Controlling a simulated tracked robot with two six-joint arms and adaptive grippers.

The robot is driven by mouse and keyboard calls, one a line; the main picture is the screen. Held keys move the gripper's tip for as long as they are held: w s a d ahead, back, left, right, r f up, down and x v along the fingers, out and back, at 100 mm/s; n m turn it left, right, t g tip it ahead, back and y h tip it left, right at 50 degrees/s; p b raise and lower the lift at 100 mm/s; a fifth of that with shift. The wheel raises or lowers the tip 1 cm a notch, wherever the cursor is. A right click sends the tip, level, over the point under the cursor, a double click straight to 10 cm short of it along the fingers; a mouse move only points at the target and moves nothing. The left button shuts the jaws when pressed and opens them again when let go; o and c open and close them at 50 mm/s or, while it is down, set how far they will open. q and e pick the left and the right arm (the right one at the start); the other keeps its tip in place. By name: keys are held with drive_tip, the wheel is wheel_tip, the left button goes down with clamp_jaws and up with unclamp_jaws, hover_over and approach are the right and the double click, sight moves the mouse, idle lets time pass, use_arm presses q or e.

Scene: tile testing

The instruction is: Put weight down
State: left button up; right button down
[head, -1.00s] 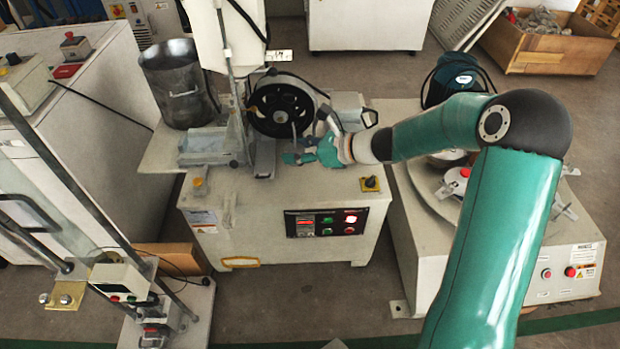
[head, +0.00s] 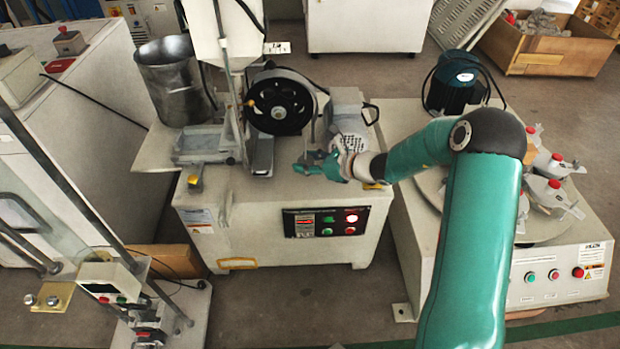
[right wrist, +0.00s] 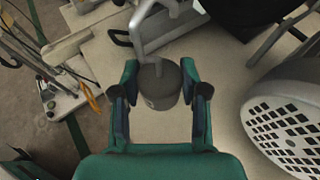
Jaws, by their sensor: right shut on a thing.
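The weight is a grey cylinder (right wrist: 160,86) on a bent metal arm, seen in the right wrist view. It sits between the two green fingers of my right gripper (right wrist: 163,100), which is shut on it. In the head view my right gripper (head: 312,163) is low over the front part of the white machine's top (head: 245,195), right of the black wheel (head: 281,106). I cannot make out the weight clearly there. My left gripper is not in view.
A grey motor (head: 348,122) stands just behind my right gripper; its vented cover (right wrist: 290,122) fills the right of the wrist view. A metal bucket (head: 172,80) stands at the left. A turntable machine (head: 535,285) is at the right. A control panel (head: 325,221) is on the front.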

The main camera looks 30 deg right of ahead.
sight(307, 183)
drive_tip(key=shift+f+b, duration=0.75)
drive_tip(key=shift+f, duration=1.6)
drive_tip(key=shift+f, duration=0.15)
drive_tip(key=c, duration=0.6)
unclamp_jaws()
